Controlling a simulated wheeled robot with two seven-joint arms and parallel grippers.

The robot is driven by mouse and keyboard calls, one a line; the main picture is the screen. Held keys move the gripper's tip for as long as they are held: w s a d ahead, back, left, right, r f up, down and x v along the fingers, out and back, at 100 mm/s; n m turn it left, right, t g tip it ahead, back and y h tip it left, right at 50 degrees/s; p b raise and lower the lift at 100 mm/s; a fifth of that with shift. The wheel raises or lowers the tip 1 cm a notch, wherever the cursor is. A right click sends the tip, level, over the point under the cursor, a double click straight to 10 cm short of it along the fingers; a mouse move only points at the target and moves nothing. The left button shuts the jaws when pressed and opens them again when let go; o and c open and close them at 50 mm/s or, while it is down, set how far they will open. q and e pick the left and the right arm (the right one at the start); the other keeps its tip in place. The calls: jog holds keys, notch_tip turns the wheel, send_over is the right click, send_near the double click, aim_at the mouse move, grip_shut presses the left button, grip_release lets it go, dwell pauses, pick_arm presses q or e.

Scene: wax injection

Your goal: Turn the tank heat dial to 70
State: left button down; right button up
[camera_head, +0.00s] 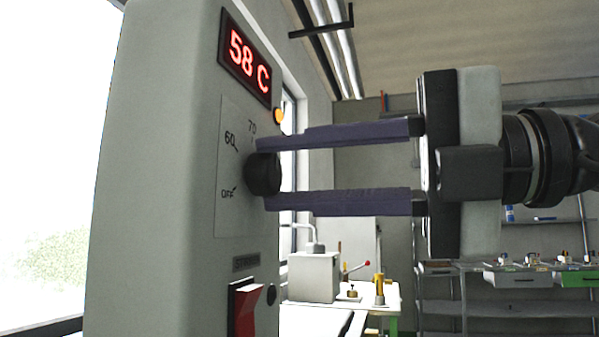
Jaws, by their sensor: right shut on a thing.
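The tank heat dial (262,174) is a black knob on the grey tank housing (165,180). Beside it a scale plate (229,205) carries the marks OFF, 60 and 70. The red display (245,60) above reads 58 C. My right gripper (265,173) comes in from the right, its two long dark fingers shut on the dial from above and below. The dial's pointer cannot be made out, so its setting is unclear. My left gripper is not in view.
A red rocker switch (245,309) sits below the dial, and a small amber lamp (279,116) is near the display. Behind stands a white bench with a small machine (313,277) and brass parts (380,288). Shelves are at the far right. A bright window is at left.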

dwell(0.4)
jog(key=o, duration=1)
jog(key=shift+o, duration=0.2)
jog(key=v, duration=1)
jog(key=shift+b, duration=0.3)
jog(key=shift+d, duration=0.1)
